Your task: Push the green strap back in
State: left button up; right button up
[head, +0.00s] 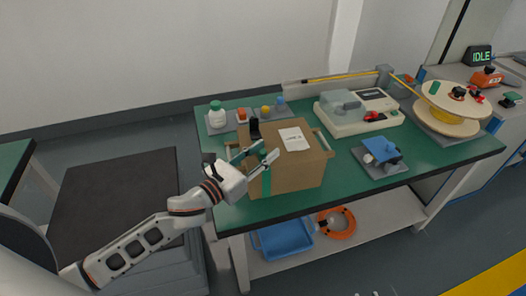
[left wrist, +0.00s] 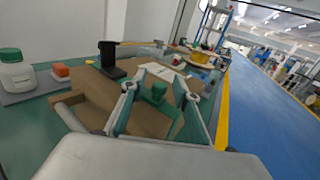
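A cardboard box (head: 297,172) with a white label stands on the green table. A green strap (head: 265,183) runs down its near-left side in the head view. In the left wrist view a green piece (left wrist: 156,92), which seems to be the strap, shows between my fingers against the box (left wrist: 85,97). My left gripper (head: 269,151) is open, its two fingers apart at the box's left side. It also shows open in the left wrist view (left wrist: 163,85). I cannot tell whether a finger touches the strap. My right gripper is not in view.
A white bottle (head: 217,115) is on a grey tray at the back left. A beige machine (head: 350,115), a blue part (head: 382,150) and a large spool (head: 452,105) are to the right. A blue bin (head: 284,240) is on the lower shelf.

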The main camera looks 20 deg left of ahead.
pick_arm(q)
grip_shut()
jog(key=w, duration=0.1)
jog(key=w+a, duration=0.1)
jog(key=w, duration=0.1)
jog(key=w+a, duration=0.1)
jog(key=shift+w+a, duration=0.25)
jog(key=shift+s, duration=0.1)
grip_release()
jog(key=shift+s+a, duration=0.2)
jog(key=shift+s, duration=0.25)
jog(key=v, duration=1.1)
